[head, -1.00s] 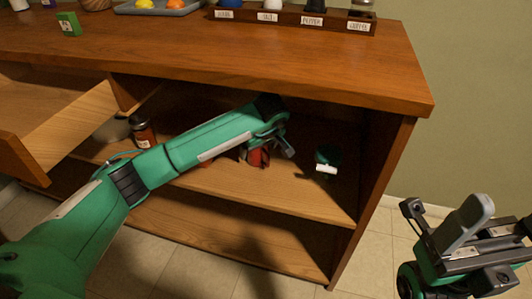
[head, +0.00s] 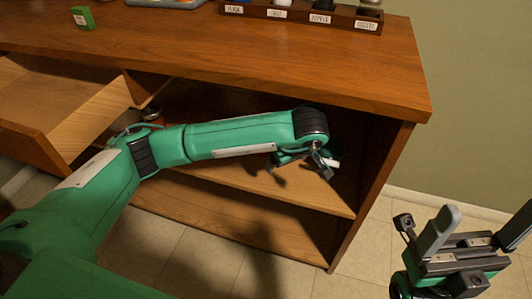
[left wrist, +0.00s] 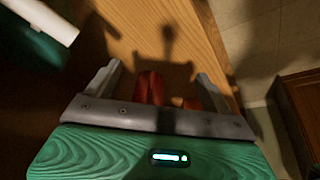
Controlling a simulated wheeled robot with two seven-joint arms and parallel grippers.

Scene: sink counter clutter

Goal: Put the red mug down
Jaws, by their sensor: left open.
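A red object (left wrist: 149,87), which looks like the red mug, shows in the left wrist view between the two fingers of my left gripper (left wrist: 158,78). The gripper's palm edge hides its lower part, and I cannot tell whether it touches a finger. In the head view my left gripper (head: 300,165) is inside the cabinet opening, over the right part of the shelf (head: 260,182). Its fingers are apart. The mug is hidden in that view by my left arm. My right gripper (head: 478,230) is outside the cabinet at the right, fingers apart and empty.
A dark green item with a white part (head: 334,162) is close beside my left gripper, also in the left wrist view (left wrist: 45,22). The cabinet's side wall (head: 372,195) is to the right. An open drawer (head: 75,110) juts out at the left. The countertop (head: 260,55) is overhead.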

